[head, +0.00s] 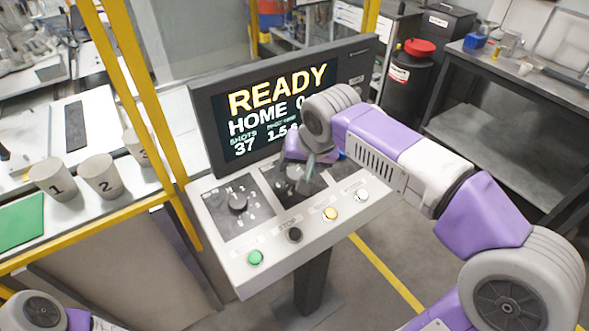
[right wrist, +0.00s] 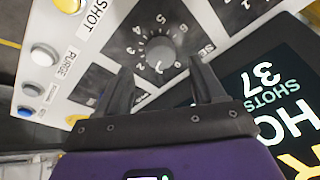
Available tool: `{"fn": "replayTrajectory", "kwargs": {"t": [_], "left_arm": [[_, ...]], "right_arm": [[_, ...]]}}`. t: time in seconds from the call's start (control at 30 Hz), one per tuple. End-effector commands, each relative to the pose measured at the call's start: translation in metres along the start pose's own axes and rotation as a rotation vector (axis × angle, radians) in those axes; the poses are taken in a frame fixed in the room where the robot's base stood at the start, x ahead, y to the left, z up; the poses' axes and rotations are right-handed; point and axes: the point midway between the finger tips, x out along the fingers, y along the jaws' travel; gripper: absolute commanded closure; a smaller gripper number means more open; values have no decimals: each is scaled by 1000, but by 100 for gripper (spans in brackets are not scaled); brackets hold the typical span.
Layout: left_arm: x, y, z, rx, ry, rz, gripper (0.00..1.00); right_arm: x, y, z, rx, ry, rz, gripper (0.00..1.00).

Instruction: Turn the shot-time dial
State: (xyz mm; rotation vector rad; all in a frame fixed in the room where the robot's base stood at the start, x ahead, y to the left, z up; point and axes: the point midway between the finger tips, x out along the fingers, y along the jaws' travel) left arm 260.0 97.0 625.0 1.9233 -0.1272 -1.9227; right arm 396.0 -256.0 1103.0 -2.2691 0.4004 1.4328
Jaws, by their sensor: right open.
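The shot-time dial (right wrist: 160,54) is a dark round knob on a black panel with a ring of numbers, seen in the right wrist view. In the head view my right gripper and arm cover that dial. My left gripper is out of view.
A second dial (head: 238,202) is left of the gripper. Green (head: 255,257), black (head: 295,235), yellow (head: 330,214) and white (head: 362,195) buttons line the front edge. The READY screen (head: 250,160) stands close behind. A yellow post (head: 140,80) and numbered cups (head: 100,175) are left.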

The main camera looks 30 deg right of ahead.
Motion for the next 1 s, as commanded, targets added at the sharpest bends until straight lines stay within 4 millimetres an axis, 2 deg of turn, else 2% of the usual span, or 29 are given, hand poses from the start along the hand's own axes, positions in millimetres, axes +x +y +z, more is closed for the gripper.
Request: {"fn": "replayTrajectory", "kwargs": {"t": [0.03, 0.23, 0.6, 0.67, 0.9, 1.0], "left_arm": [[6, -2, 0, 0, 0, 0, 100], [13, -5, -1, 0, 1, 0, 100], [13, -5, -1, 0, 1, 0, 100], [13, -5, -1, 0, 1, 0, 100], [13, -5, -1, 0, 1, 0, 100], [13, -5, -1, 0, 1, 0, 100]], "right_arm": [[13, 1, 2, 0, -4, 2, 31], [37, 0, 1, 0, -3, 1, 31], [42, 0, 0, 0, -1, 0, 31], [42, 0, 0, 0, -1, 0, 39], [42, 0, 0, 0, -1, 0, 76], [42, 0, 0, 0, -1, 0, 87]]}}
